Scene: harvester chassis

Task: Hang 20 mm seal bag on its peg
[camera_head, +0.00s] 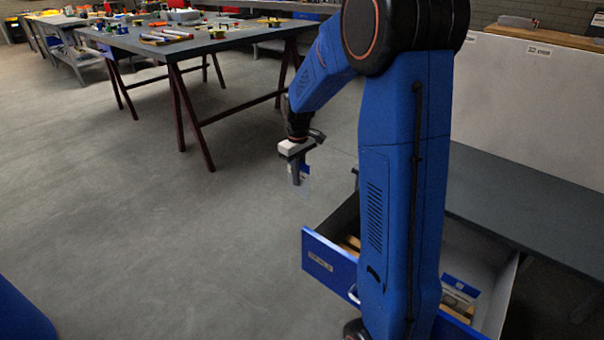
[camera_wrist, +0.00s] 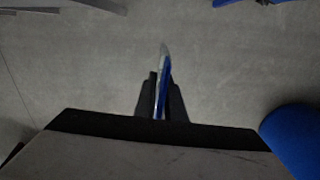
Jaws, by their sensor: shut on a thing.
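My gripper (camera_head: 297,172) points down over the open floor in the head view, left of an open drawer. It is shut on a small clear bag with a blue header, the seal bag (camera_head: 304,175), which hangs below the fingers. In the wrist view the bag (camera_wrist: 164,80) shows edge-on as a thin blue and clear strip between the dark fingertips of my gripper (camera_wrist: 160,100). Its label cannot be read. I cannot make out a peg in either view.
An open blue-fronted drawer (camera_head: 325,262) holds another blue-topped bag (camera_head: 460,290) and tan items. A grey bench top (camera_head: 530,205) with a pale back panel (camera_head: 530,95) stands right. A dark table (camera_head: 200,42) with tools stands behind left. The floor between is clear.

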